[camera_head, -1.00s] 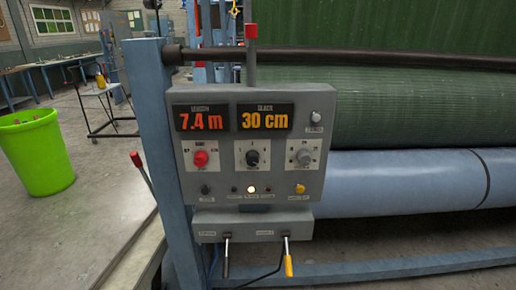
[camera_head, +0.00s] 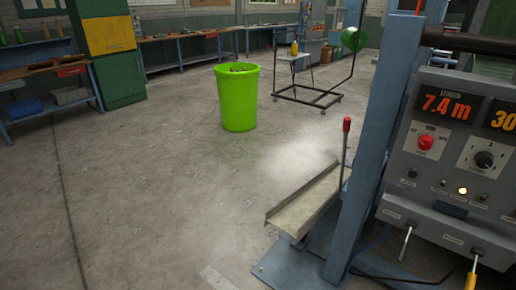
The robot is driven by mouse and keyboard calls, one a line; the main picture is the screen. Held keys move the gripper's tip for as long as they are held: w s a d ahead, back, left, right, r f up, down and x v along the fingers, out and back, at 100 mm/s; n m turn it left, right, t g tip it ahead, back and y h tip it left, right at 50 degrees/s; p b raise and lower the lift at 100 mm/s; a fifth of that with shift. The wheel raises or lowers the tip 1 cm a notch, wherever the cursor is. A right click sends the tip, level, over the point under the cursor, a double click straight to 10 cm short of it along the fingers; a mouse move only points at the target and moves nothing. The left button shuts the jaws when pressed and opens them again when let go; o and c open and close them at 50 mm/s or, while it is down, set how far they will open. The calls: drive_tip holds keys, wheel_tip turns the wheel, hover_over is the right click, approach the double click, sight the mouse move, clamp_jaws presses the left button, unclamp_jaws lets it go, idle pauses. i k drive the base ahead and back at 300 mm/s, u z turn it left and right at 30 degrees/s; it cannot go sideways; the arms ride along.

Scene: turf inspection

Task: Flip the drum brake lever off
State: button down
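The grey control panel (camera_head: 440,150) stands at the right edge, cut off by the frame. Two small levers hang from the box under it: a pale metal one (camera_head: 405,243) and one with a yellow grip (camera_head: 471,281). Both point downward. A separate red-knobbed lever (camera_head: 346,126) stands upright to the left of the blue post (camera_head: 374,150). The small labels are too blurred to read, so I cannot tell which is the drum brake lever. My gripper is not in view.
A metal channel (camera_head: 305,200) and a blue base plate (camera_head: 290,265) lie at the post's foot. A green bin (camera_head: 238,97) and a wheeled frame (camera_head: 310,95) stand farther back. Benches (camera_head: 180,45) line the wall. The concrete floor at left is clear.

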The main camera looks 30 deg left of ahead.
sight(347, 120)
drive_tip(key=u, duration=0.7)
drive_tip(key=k, duration=0.65)
drive_tip(key=z, duration=0.65)
drive_tip(key=i, duration=1.2)
drive_tip(key=u, duration=0.6)
drive_tip(key=i, duration=0.45)
drive_tip(key=u, duration=0.45)
